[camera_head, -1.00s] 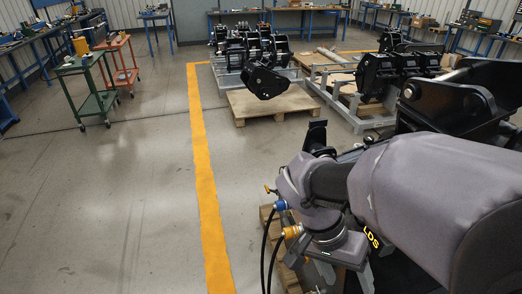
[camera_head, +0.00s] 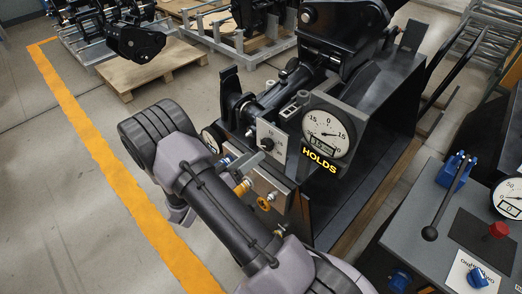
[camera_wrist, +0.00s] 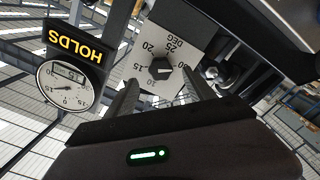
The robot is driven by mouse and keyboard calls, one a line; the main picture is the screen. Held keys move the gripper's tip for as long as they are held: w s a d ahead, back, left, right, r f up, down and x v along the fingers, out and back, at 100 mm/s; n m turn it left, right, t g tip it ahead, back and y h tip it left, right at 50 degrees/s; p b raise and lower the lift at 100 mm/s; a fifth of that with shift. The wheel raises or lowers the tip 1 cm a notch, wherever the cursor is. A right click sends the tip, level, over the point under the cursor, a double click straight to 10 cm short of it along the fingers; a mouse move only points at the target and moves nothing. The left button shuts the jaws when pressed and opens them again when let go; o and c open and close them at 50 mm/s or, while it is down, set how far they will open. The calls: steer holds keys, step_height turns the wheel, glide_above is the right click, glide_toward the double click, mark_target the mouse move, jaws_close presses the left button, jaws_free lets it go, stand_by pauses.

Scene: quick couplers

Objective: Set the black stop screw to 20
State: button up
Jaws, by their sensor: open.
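The black stop screw (camera_wrist: 160,68) is a dark knob in the middle of a light scale plate (camera_wrist: 173,36), marked from about 10 to 30 DEG. In the wrist view it lies between and beyond the fingertips of my gripper (camera_wrist: 162,84). The fingers stand apart, one on each side, and I see no contact. Which number the screw points at is too small to read surely; it looks nearest 15. In the head view the screw (camera_head: 267,144) is small on its plate (camera_head: 268,132), at the end of a black cylinder.
A round gauge (camera_head: 328,133) with a yellow HOLDS sign (camera_head: 319,160) stands just right of the plate. A grey console (camera_head: 460,225) with a lever is at right.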

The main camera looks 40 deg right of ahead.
mark_target(265, 146)
steer(key=d, duration=0.5)
steer(key=shift+w+d+b, duration=0.25)
steer(key=shift+d+b, duration=0.05)
steer(key=shift+d, duration=0.05)
steer(key=c, duration=1.4)
steer(key=shift+o, duration=0.2)
